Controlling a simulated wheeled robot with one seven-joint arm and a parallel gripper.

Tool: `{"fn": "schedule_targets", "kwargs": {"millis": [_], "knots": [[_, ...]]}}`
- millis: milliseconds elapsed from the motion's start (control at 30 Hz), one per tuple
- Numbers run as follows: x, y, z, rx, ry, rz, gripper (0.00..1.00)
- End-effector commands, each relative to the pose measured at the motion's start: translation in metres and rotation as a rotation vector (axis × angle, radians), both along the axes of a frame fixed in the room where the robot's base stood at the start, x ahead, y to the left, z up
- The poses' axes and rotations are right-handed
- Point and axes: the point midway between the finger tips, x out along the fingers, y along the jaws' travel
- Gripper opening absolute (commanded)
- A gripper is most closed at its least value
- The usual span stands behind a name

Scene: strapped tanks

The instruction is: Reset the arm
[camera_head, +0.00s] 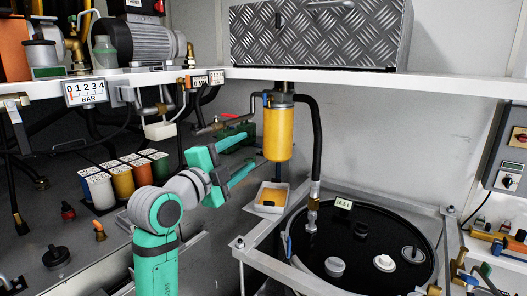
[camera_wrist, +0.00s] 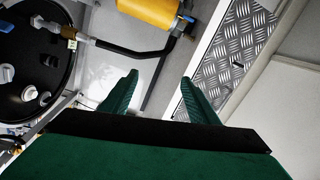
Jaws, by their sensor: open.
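My gripper (camera_head: 240,158) is teal and stands in the middle of the camera_head view, at the end of my teal and grey arm. Its two fingers are spread apart with nothing between them. In the wrist view the open fingers (camera_wrist: 160,92) point up the picture. In the camera_head view the gripper is left of a yellow cylinder (camera_head: 278,134) hanging under the white shelf. The same cylinder shows at the top of the wrist view (camera_wrist: 150,10). No contact between gripper and cylinder is visible.
A black round tank (camera_head: 365,262) in a grey frame stands lower right, with a black hose (camera_head: 317,140) rising from it. The white shelf (camera_head: 440,84) carries a diamond-plate box (camera_head: 320,35) and a motor (camera_head: 135,42). Several coloured containers (camera_head: 122,182) stand left of my arm. A control box (camera_head: 510,150) hangs at right.

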Motion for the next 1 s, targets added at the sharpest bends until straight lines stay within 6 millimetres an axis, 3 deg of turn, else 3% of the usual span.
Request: {"fn": "schedule_targets", "kwargs": {"millis": [233,467,767,1000], "knots": [[0.01,-0.003,-0.085,-0.223,0.087,0.047,0.55],[0.005,-0.003,-0.172,-0.44,0.169,0.114,0.55],[-0.027,-0.012,-0.283,-0.684,0.268,0.209,0.55],[-0.071,-0.023,-0.364,-0.846,0.337,0.289,0.55]]}}
